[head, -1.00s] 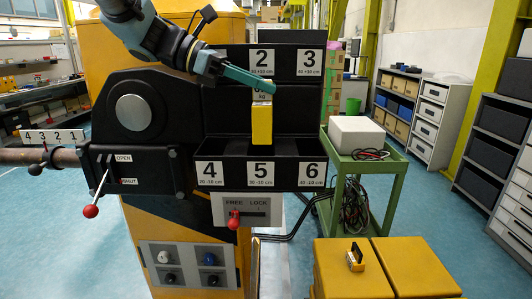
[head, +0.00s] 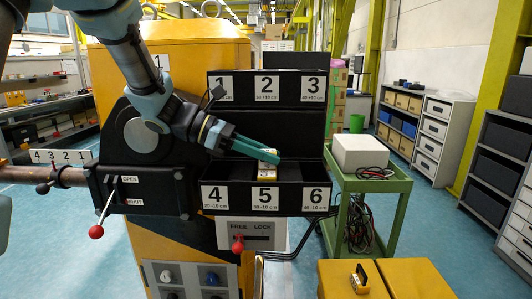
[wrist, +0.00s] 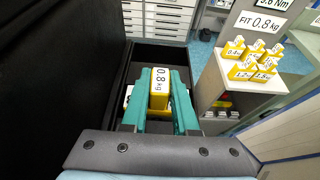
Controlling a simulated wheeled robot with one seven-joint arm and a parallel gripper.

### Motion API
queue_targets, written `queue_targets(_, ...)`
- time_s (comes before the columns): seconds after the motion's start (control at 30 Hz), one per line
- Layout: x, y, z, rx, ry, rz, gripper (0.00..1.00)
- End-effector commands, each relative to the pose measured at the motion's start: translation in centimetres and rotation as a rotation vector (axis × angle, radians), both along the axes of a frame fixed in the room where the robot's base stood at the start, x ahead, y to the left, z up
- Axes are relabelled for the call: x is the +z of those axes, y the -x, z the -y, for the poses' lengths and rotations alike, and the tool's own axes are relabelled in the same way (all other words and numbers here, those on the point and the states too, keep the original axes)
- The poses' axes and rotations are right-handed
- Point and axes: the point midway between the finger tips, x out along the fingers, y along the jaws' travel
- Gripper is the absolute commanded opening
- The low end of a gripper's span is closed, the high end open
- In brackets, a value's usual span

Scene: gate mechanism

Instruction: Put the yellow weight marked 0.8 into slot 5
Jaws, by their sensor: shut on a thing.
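The yellow weight (head: 265,171) with a white label is in my gripper (head: 274,158), low behind the front wall of the slot marked 5 (head: 264,196). In the wrist view the weight (wrist: 159,101) reads 0.8 kg and sits between the two teal fingers of my gripper (wrist: 160,75). The fingers are shut on it. Its lower end is hidden by the tray wall, so I cannot tell whether it touches the slot floor.
Slots 4 (head: 215,196) and 6 (head: 316,196) flank slot 5; the upper row is above and behind. A lever with a red knob (head: 239,243) hangs below. Several other yellow weights (wrist: 250,62) stand on a white stand in the wrist view.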

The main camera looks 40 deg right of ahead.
Motion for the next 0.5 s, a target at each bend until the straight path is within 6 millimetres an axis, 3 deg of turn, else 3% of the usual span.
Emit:
queue_targets(0.13,-0.19,-0.02,0.04,0.0,0.003,0.0,0.0)
queue_targets(0.17,-0.28,-0.01,0.01,0.0,0.0,0.0,0.3)
queue_targets(0.4,-0.23,-0.01,0.01,0.0,0.0,0.0,0.57)
queue_targets(0.5,-0.23,-0.01,0.01,0.0,0.0,0.0,0.57)
